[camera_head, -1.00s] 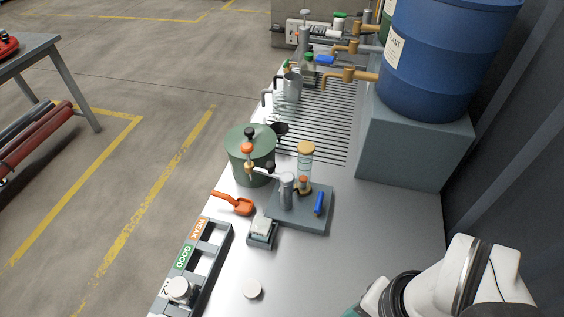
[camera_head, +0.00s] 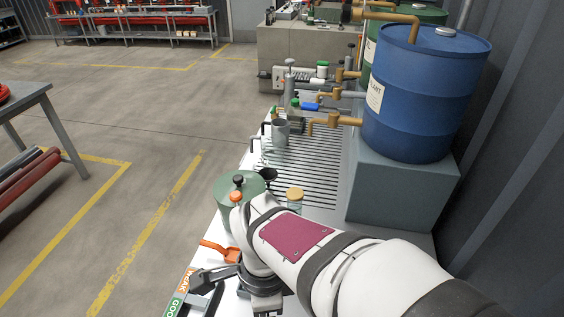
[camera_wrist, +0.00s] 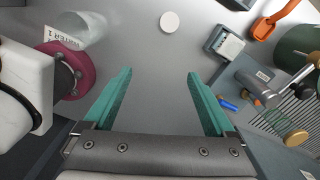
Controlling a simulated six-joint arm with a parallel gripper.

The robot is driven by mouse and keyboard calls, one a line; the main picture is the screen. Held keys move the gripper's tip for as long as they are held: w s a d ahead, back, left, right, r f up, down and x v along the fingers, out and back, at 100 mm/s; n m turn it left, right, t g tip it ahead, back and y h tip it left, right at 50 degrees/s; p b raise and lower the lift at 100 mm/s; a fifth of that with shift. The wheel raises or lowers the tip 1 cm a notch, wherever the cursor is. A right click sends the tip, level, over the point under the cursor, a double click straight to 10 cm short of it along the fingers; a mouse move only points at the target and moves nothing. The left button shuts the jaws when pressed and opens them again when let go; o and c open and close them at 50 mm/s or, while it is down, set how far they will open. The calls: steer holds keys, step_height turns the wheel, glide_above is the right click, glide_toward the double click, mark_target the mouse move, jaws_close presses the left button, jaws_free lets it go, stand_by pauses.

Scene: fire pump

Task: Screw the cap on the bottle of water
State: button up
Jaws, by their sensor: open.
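In the wrist view, my gripper (camera_wrist: 158,74) is open and empty above the grey table, its two teal fingers apart. A white round cap (camera_wrist: 170,22) lies flat on the table beyond the fingertips, apart from them. A pale, see-through bottle (camera_wrist: 83,28) with a "WATER 1" label is at the upper left, partly hidden by my arm. I cannot tell whether its top is open. In the head view, my arm covers the front of the table, and the cap and bottle are not visible there.
In the wrist view, a small tray with a white block (camera_wrist: 228,45), an orange scoop (camera_wrist: 280,17) and a device with a blue lever (camera_wrist: 228,104) are at the right. In the head view, a green pot (camera_head: 222,190) stands left of my arm. A blue drum (camera_head: 425,95) stands behind.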

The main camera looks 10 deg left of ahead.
steer(key=a+f+m, duration=0.2)
steer(key=a+f, duration=0.1)
steer(key=a, duration=0.3)
steer(key=f, duration=1.5)
steer(key=shift+s+d, duration=0.25)
steer(key=shift+s, duration=0.05)
steer(key=c, duration=1.3)
steer(key=shift+r, duration=2.5)
steer(key=shift+c, duration=0.2)
steer(key=w+r, duration=0.2)
steer(key=w, duration=0.2)
steer(key=w+a+r, duration=0.1)
steer(key=w+r, duration=0.2)
steer(key=w, duration=0.2)
steer(key=w+a+r, duration=0.1)
steer(key=w+r, duration=0.2)
steer(key=w, duration=0.1)
steer(key=shift+w, duration=0.55)
steer(key=shift+f, duration=1.75)
